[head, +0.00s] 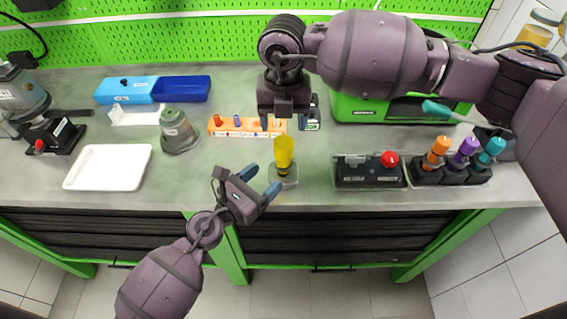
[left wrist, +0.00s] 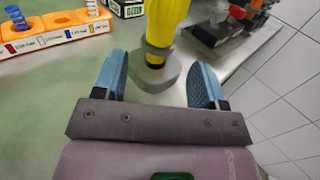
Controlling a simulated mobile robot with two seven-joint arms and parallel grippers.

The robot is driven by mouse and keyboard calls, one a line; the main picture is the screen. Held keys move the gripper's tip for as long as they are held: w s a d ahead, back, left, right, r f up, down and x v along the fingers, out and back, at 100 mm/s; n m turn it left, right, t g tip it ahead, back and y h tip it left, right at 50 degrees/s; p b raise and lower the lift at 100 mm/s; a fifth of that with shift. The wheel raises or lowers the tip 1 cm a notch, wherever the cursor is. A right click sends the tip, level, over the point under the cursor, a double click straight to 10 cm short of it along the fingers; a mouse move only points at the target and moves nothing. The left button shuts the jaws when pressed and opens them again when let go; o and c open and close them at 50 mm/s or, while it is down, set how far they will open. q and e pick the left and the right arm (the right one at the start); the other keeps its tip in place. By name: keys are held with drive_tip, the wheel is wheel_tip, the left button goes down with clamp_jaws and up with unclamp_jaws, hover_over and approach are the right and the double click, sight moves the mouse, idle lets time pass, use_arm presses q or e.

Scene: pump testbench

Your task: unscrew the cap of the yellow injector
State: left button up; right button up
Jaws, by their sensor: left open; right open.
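The yellow injector (head: 284,154) stands upright in a small translucent grey holder (head: 292,181) near the table's front edge. It also shows in the left wrist view (left wrist: 161,28), with its top cut off and a dark band low down by the grey base (left wrist: 154,77). I cannot tell its cap apart from its body. My left gripper (head: 261,181) is open and empty, just to the left and front of the injector. In the left wrist view the injector lies ahead, between the lines of the two blue fingers. My right gripper (head: 284,121) is open, pointing down above and behind the injector.
An orange rack (head: 228,131) with springs stands behind left. A black box with a red button (head: 370,174) and a stand of orange, purple and teal injectors (head: 452,172) are to the right. A white tray (head: 107,167) lies left. Bare table lies left of the injector.

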sight(279, 165)
use_arm(q)
drive_tip(key=shift+x, duration=2.8)
drive_tip(key=shift+c, duration=0.3)
clamp_jaws()
use_arm(e)
drive_tip(key=m, duration=0.4)
drive_tip(key=shift+f+m, duration=0.3)
drive_tip(key=shift+f, duration=3.7)
drive_tip(key=shift+c, duration=0.3)
